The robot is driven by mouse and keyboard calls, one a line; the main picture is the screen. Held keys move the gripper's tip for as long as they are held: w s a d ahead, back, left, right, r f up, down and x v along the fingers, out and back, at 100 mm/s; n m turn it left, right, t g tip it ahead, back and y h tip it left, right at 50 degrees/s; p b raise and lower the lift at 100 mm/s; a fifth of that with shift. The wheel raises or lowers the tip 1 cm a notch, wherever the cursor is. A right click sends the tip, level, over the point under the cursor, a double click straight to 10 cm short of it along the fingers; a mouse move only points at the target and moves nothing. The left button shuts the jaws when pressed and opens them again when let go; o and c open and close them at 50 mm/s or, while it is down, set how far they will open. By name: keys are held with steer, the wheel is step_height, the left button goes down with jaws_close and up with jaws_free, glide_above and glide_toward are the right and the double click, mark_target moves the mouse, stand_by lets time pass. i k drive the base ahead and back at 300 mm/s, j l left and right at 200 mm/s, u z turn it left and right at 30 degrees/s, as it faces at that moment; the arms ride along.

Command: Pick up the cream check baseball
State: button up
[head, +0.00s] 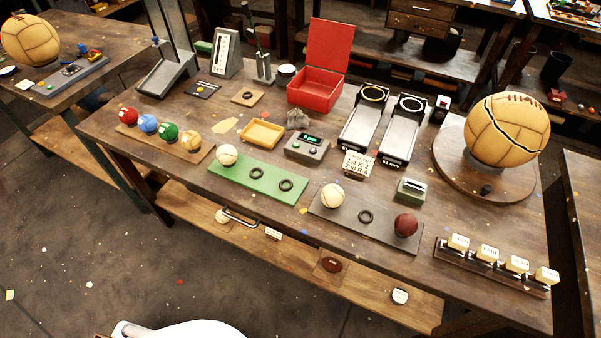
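A cream ball (227,155) sits at the left end of a green mat (257,183) on the workbench. A second cream ball (332,195) with faint seam lines sits at the left end of a dark grey mat (384,232), to the right of the green one. Both look like baseballs; I cannot tell from their surfaces which is the check ball. A dark red ball (406,225) sits at the grey mat's right end. My gripper is not in view.
Black rings (365,216) lie on both mats. A rack of coloured balls (168,131) stands left. Behind are a grey device (307,147), a yellow tray (262,134) and two sloped ramps (403,130). A large tan ball (507,130) stands right. Stamped blocks (488,253) line the front right.

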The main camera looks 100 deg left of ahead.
mark_target(332, 195)
steer(key=l+u, duration=0.1)
steer(key=u, duration=1.95)
steer(key=k+j+u, duration=0.25)
steer(key=k+u, duration=0.2)
steer(key=k+j+u, duration=0.35)
steer(key=u, duration=0.15)
steer(key=i+l, duration=0.65)
